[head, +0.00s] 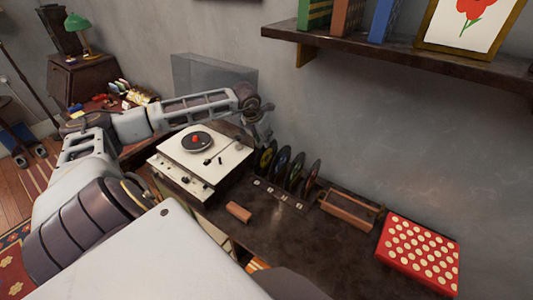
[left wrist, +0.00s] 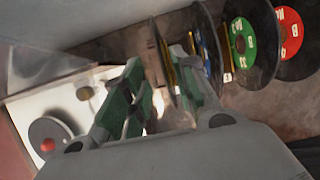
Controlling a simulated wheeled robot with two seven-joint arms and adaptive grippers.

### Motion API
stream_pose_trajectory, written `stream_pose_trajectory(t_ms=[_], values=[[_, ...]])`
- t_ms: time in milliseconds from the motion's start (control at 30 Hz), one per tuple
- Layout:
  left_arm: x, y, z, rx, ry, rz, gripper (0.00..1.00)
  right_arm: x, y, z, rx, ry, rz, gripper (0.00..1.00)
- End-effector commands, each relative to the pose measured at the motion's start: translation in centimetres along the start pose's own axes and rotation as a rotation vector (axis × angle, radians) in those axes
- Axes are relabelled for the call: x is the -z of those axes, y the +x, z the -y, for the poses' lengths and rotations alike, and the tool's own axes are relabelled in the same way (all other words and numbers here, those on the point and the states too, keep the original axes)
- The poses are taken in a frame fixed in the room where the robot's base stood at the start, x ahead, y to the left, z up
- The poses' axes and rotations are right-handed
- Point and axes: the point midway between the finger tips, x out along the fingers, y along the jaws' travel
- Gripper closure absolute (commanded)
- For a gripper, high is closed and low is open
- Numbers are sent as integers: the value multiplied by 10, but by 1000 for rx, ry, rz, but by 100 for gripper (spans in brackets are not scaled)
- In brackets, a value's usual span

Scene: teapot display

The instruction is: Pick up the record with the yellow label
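The record with the yellow label (head: 266,157) stands upright at the left end of a row of records in a rack (head: 277,194). In the left wrist view the yellow-label record (left wrist: 157,50) is nearly edge-on, with a sliver of yellow showing. My left gripper (head: 265,136) is just above and behind it. In the left wrist view the green-padded fingers of my left gripper (left wrist: 158,62) are apart, one on each side of this record's edge. A gap shows at the left finger; whether the right finger touches is unclear. My right gripper is not in view.
Records with blue (left wrist: 197,42), green (left wrist: 241,42) and red (left wrist: 290,30) labels stand close to the right. A record player (head: 222,165) is at the left. A small brown block (head: 238,212), a wooden box (head: 348,210) and a red dotted case (head: 420,252) are on the table.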

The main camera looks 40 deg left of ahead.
Motion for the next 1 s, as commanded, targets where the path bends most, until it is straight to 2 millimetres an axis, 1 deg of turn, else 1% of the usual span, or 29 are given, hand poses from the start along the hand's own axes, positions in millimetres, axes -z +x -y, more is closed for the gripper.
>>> stream_pose_trajectory(t_ms=[100, 267, 467, 633, 833, 1000], values=[[0, 5, 1, 1, 0, -1, 71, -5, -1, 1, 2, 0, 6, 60], [0, 7, 0, 0, 0, -1, 71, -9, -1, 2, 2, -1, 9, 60], [0, 7, 0, 0, 0, -1, 71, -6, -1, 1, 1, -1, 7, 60], [1, 10, 1, 1, 0, -1, 71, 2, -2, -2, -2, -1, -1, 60], [3, 22, 2, 2, -1, -2, 71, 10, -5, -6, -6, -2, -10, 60], [5, 38, 3, 2, -1, -2, 71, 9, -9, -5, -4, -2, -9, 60]])
